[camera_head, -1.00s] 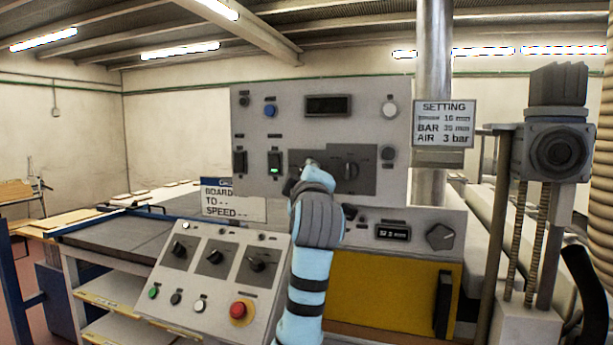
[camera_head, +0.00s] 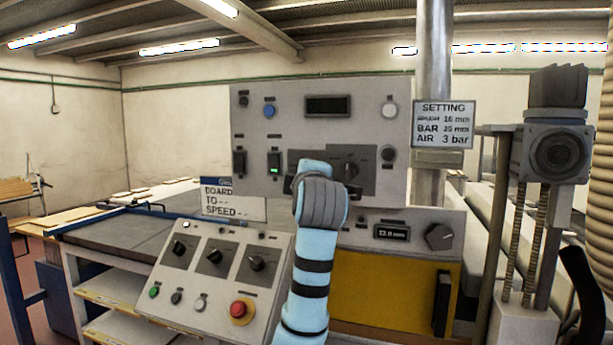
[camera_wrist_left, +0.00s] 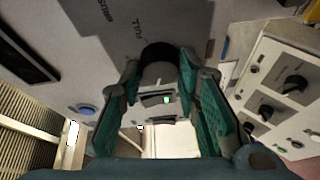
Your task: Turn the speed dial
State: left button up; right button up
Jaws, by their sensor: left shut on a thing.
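A black round dial (camera_wrist_left: 158,53) sits on the dark grey plate (camera_head: 323,164) of the upright control panel. My left gripper (camera_wrist_left: 160,70) is shut on this dial, with one green-padded finger on each side of it in the wrist view. In the head view my own wrist hides the held dial and most of the fingers. A second black dial (camera_head: 350,171) on the same plate shows just right of my wrist, free of the gripper. I cannot read the name of the held dial. My right gripper is not in view.
A sloped console (camera_head: 218,275) with several black knobs and a red stop button (camera_head: 241,310) stands lower left, close to my arm. A setting sign (camera_head: 444,124) hangs at right.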

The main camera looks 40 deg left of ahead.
pick_arm(q)
jog(key=o, duration=1.2)
jog(key=shift+c, duration=0.2)
jog(key=v, duration=1.2)
jog(key=shift+f, duration=0.1)
